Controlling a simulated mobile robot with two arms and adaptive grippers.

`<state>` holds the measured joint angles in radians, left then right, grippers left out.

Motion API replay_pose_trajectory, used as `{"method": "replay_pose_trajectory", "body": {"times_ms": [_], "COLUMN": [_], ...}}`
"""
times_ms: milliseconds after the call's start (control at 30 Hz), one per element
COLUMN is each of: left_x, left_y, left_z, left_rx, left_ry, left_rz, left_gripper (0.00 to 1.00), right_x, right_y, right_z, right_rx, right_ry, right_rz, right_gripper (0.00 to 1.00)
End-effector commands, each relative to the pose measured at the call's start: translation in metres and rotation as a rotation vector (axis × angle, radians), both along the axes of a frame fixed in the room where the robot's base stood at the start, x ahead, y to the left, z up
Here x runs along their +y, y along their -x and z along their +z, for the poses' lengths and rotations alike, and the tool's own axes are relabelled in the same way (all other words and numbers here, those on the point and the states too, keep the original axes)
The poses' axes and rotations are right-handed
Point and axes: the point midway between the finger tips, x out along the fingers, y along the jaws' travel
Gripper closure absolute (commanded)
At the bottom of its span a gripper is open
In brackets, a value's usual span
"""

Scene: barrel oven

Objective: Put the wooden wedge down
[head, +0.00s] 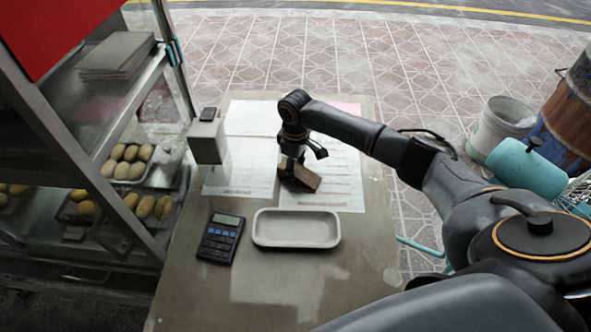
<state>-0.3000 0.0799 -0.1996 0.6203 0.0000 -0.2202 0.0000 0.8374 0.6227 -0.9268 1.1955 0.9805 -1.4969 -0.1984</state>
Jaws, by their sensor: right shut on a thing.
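The wooden wedge (305,177) is a small brown block. In the head view it is tilted, over the white paper sheets on the table. My right gripper (294,166) points down from above and is shut on the wedge. I cannot tell whether the wedge touches the paper. The far side of the wedge is partly hidden by the gripper. My left gripper is not in view.
A white tray (296,241) and a calculator (220,238) lie on the table (272,294) nearer me. A small box-like stand (207,143) is at the left edge. A shelf with bread stands left. The table's front is clear.

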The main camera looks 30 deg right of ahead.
Motion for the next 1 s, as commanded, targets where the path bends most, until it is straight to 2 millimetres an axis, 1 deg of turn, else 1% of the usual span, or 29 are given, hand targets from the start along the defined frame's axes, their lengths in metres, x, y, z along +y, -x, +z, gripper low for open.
{"method": "replay_pose_trajectory", "body": {"times_ms": [167,300,433,600,800,1000], "left_x": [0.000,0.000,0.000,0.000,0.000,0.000], "left_y": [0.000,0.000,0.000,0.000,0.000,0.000], "left_z": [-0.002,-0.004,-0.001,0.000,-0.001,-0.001], "left_rx": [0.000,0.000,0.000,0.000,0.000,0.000], "left_ry": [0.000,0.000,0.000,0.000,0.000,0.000], "left_rz": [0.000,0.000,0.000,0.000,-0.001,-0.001], "left_gripper": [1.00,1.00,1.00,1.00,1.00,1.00], "right_x": [0.000,0.001,0.008,0.023,0.042,0.057], "right_y": [-0.001,-0.001,0.016,0.043,0.081,0.108], "right_z": [0.012,0.034,0.053,0.090,0.108,0.122], "right_rx": [-0.004,-0.005,-0.004,-0.006,-0.002,-0.002], "right_ry": [-0.001,-0.002,-0.001,0.000,0.000,0.000], "right_rz": [0.000,0.000,0.004,0.004,0.004,0.001], "right_gripper": [0.95,0.95,0.95,0.95,0.95,0.95]}}
